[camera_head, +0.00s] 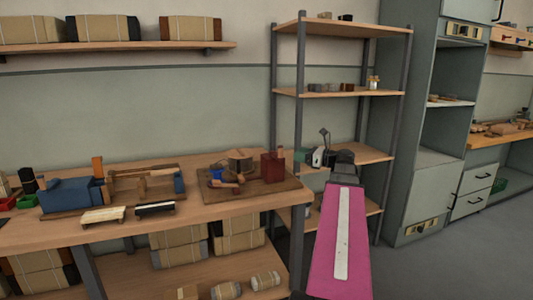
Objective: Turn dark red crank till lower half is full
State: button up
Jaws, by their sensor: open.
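A dark red upright block-like part (272,167) stands at the right of a dark wooden board (262,195) on the workbench. I cannot make out a crank handle on it or how full any lower half is. A round brown part (239,160), a small blue part (216,173) and a brown curved piece (228,183) share the board. My pink arm link rises from the bottom, right of the bench. My gripper (318,156) is small and partly unclear beyond the arm's dark joint, open, apart from the dark red part and to its right.
The workbench (215,208) also holds a blue machine (70,194), a pale brush block (103,215) and a dark-topped one (155,209). A shelf rack (340,92) stands behind my arm. Wrapped bundles lie under the bench. Floor at right is clear.

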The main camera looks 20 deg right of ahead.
aim_at(276, 158)
jog(key=x, duration=1)
jog(key=shift+w+a+r, duration=0.15)
jog(key=shift+w+a, duration=0.1)
grip_shut()
